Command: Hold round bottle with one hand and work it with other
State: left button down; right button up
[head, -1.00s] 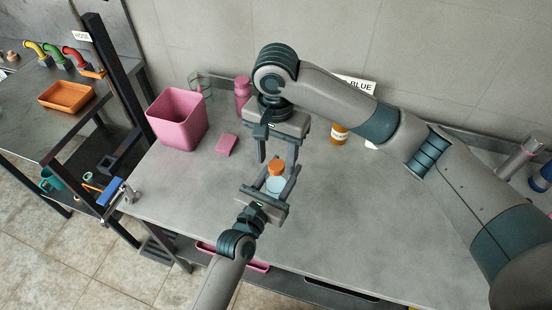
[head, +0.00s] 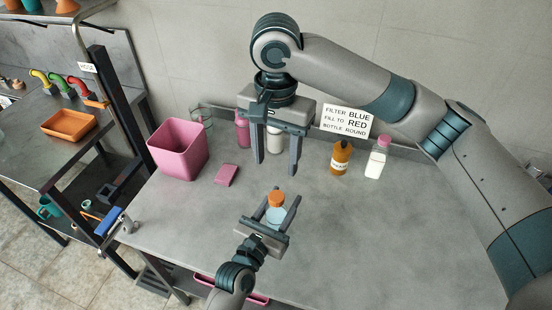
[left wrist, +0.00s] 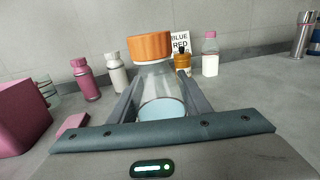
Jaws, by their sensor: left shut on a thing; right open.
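The round bottle (head: 277,214) is clear with pale blue at its lower part, and an orange cap (head: 277,198) sits on its top. My left gripper (head: 271,215) is shut around the bottle's sides and holds it upright. In the left wrist view the bottle (left wrist: 155,85) stands between the two fingers, with its orange cap (left wrist: 150,46) above them. My right gripper (head: 277,172) is open and empty, fingers pointing down, above and behind the bottle and apart from its cap.
A pink bin (head: 178,150) and a pink block (head: 226,175) are at the left of the table. Pink and white bottles stand at the back, with an amber bottle (head: 340,160) and a white pink-capped bottle (head: 376,163) near a sign (head: 347,120). The right side of the table is clear.

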pick_arm(q)
jog(key=shift+f, duration=0.1)
jog(key=c, duration=0.9)
grip_release()
jog(key=shift+s, duration=0.1)
pick_arm(e)
notch_tip(320, 180, down, 4)
jog(key=b, duration=0.4)
jog(key=shift+f, duration=0.15)
jog(key=shift+f+b, duration=0.15)
jog(key=shift+b, duration=0.15)
pick_arm(q)
jog(key=v, duration=1.7)
jog(key=shift+s+a, duration=0.1)
